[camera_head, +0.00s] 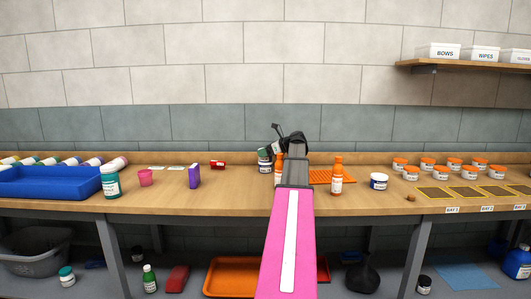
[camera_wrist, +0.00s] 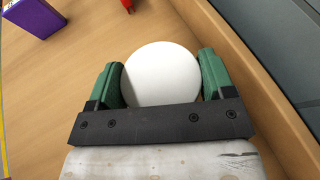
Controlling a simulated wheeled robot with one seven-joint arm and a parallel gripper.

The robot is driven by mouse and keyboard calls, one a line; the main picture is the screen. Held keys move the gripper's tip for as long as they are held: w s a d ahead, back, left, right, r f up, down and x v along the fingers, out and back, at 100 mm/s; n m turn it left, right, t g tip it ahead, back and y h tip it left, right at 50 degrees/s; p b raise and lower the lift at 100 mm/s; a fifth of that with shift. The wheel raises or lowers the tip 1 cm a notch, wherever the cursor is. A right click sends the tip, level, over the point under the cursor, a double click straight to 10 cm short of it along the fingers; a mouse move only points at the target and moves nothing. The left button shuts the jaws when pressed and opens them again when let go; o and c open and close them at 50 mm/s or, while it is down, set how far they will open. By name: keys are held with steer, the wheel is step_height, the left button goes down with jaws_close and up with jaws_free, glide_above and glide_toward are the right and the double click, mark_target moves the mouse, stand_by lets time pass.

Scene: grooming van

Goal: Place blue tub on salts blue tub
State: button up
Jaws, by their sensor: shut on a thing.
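My gripper (camera_wrist: 162,85) has its green fingers shut on a tub with a round white lid (camera_wrist: 160,75), seen from above in the wrist view. In the head view my gripper is over the back middle of the bench, partly hidden by my pink arm. A small white and blue tub (camera_head: 265,167) shows just under it, and I take this for the held one; whether it touches anything below is unclear. Another white tub with a dark blue label (camera_head: 378,181) stands upright on the bench, right of an orange bottle. Its label is too small to read.
An orange bottle (camera_head: 336,175) and orange mat (camera_head: 322,177) are right of my arm. Several orange-lidded tubs (camera_head: 427,163) stand at the right.

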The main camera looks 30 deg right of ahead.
steer(key=o, duration=1)
steer(key=shift+c, duration=0.2)
steer(key=shift+s+d+r, duration=0.15)
steer(key=shift+s, duration=0.05)
steer(key=v, duration=1.1)
steer(key=shift+s+d, duration=0.15)
steer(key=shift+s, duration=0.05)
steer(key=shift+r, duration=0.15)
